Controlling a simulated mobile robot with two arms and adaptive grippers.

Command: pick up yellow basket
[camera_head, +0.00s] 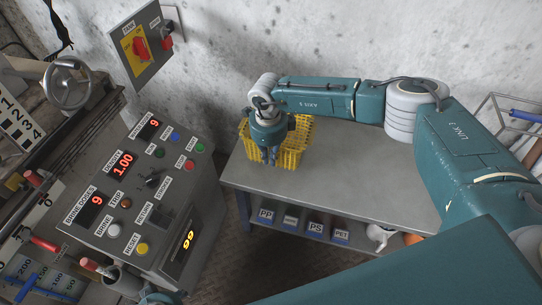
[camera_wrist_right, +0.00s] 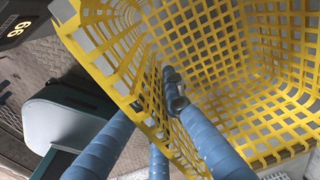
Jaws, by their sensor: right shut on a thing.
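The yellow basket (camera_head: 294,150) is a lattice basket at the left end of the grey workbench (camera_head: 345,180). My right gripper (camera_head: 270,157) points down at the basket's near side and is shut on its wall. In the right wrist view the basket (camera_wrist_right: 80,52) fills the upper right and looks empty where its inside shows. There the blue fingers of the right gripper (camera_wrist_right: 168,100) lie on both sides of the lattice wall. Whether the basket's bottom touches the bench cannot be told. My left gripper is not in view.
A control console (camera_head: 135,200) with buttons and red displays stands left of the bench. A switch panel (camera_head: 143,50) is on the wall behind. Labelled bins (camera_head: 290,222) sit on the lower shelf. The bench top right of the basket is largely clear.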

